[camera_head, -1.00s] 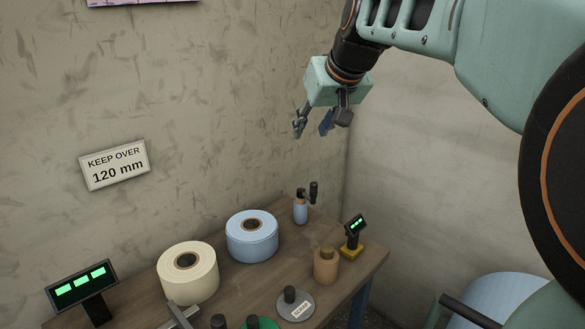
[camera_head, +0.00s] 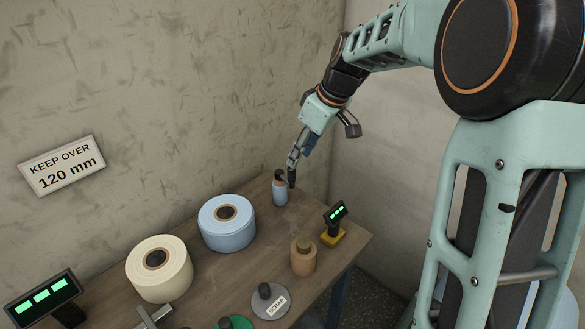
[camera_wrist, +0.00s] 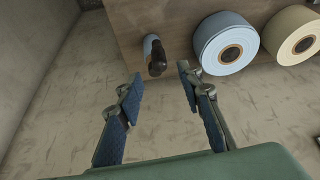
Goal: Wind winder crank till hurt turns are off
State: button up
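A slim light-blue roll (camera_head: 280,191) stands upright near the far end of the wooden bench. A dark crank with an upright black grip (camera_head: 292,178) is at its top; the grip also shows in the wrist view (camera_wrist: 157,63). My gripper (camera_head: 293,160) points down at the crank, very near the grip in the head view. In the wrist view my gripper (camera_wrist: 160,76) is open, and the black grip shows between and just beyond the fingertips. No contact with it can be made out.
On the bench (camera_head: 215,278) stand a wide blue roll (camera_head: 228,232), a cream roll (camera_head: 172,275), a tan roll (camera_head: 303,260), a grey SCRAP disc (camera_head: 268,304) and a green disc (camera_head: 236,323). Two green-lit displays (camera_head: 42,298) (camera_head: 336,212) stand there. A wall sign (camera_head: 62,166) reads "KEEP OVER 120 mm".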

aim_at(291, 172)
jog(key=x, duration=0.8)
jog(key=shift+f, duration=0.2)
grip_shut()
